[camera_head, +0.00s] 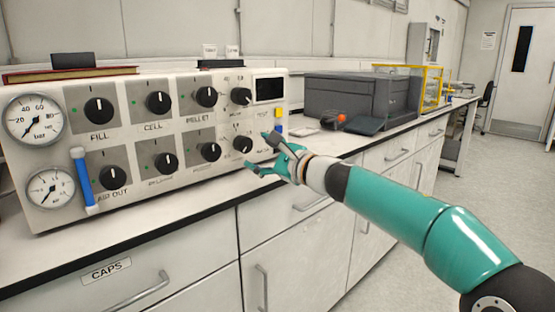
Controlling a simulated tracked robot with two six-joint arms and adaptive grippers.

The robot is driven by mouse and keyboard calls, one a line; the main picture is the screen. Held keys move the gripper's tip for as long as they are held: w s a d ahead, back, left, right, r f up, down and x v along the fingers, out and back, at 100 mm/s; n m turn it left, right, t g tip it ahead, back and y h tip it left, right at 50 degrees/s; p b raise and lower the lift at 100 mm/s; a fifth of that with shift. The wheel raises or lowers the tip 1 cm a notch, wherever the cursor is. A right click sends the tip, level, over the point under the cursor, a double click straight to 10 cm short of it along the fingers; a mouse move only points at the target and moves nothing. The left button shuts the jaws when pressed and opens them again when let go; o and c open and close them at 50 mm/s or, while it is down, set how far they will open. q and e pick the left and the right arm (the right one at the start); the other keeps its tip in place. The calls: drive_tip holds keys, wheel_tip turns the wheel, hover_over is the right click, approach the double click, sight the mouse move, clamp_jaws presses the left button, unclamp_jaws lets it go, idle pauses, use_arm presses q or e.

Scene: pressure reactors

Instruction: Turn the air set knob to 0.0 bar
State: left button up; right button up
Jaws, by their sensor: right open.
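The white control panel (225,142) stands on the bench at the left. A small black knob (243,144) sits at the right end of its lower row, with a scale around it. Its label is too small to read surely, so I cannot confirm that it is the air set knob or read its setting. Another small black knob (241,96) is above it. My right gripper (260,151) is open and empty, just right of the lower small knob, its fingers pointing left toward the panel. I cannot tell whether they touch it. My left gripper is out of view.
Larger knobs, including FILL (98,111) and CELL (158,103), fill the panel's left and middle. Two round gauges (34,118) and a blue handle (83,178) are at its left end. A grey machine (350,97) stands farther right on the bench.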

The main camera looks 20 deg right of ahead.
drive_tip(key=v, duration=0.5)
drive_tip(key=shift+s+d+f, duration=0.1)
drive_tip(key=shift+s, duration=0.1)
idle(0.3)
